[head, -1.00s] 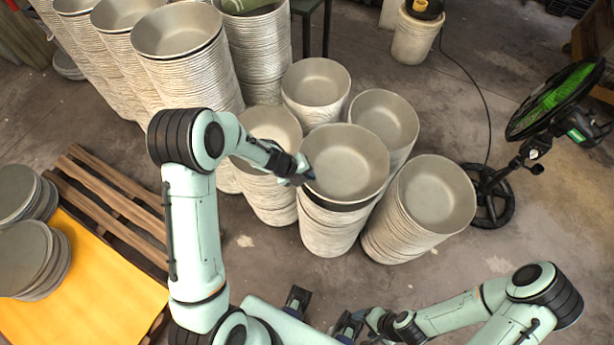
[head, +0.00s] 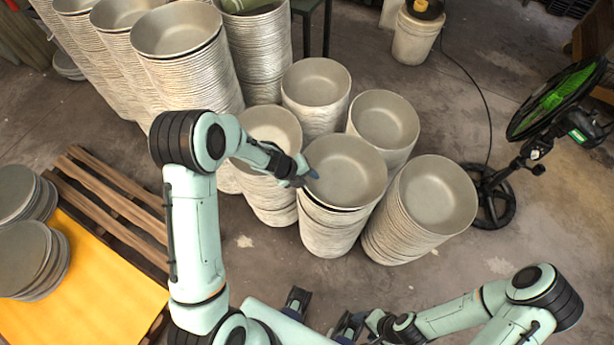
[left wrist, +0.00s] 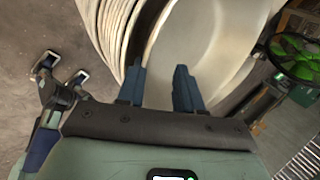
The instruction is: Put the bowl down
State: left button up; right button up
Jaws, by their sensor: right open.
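The grey bowl (head: 345,172) sits on top of the front middle stack of bowls (head: 328,232), with a thin dark gap under part of its rim. My left gripper (head: 302,177) is at the bowl's left rim. In the left wrist view, the left gripper's (left wrist: 159,87) fingers stand apart, one on each side of the bowl's (left wrist: 190,50) rim, with space between them. My right gripper (head: 322,313) is open and empty low in the head view, away from the stacks.
Other bowl stacks (head: 437,195) stand close around. Tall stacks (head: 180,30) rise at the back left. A fan (head: 550,105) stands at the right. A wooden pallet (head: 125,195) with a yellow sheet (head: 85,290) and grey discs lies at the left. Floor at front right is clear.

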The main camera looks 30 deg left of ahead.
pick_arm(q)
jog(key=shift+r, duration=0.1)
jog(key=shift+r, duration=0.3)
jog(key=p+v, duration=0.5)
jog(key=v, duration=0.6)
jog(key=s+d+f+n+g, duration=0.1)
jog(key=s+d+f+n, duration=0.25)
jog(key=f+n, duration=0.35)
jog(key=s+d+f+n, duration=0.3)
jog(key=d+f+n, duration=0.2)
jog(key=n, duration=0.4)
jog(key=s+d+f+n+g, duration=0.2)
jog(key=s+f+n, duration=0.1)
jog(key=s+n, duration=0.4)
jog(key=s+d+f+n+g, duration=0.2)
jog(key=s+f+n, duration=0.2)
jog(key=s+n, duration=0.3)
jog(key=shift+d+f+g, duration=0.25)
jog(key=shift+d+g, duration=0.05)
pick_arm(e)
jog(key=w+r, duration=0.3)
jog(key=r, duration=0.3)
jog(key=shift+w+r, duration=0.25)
jog(key=shift+w, duration=0.15)
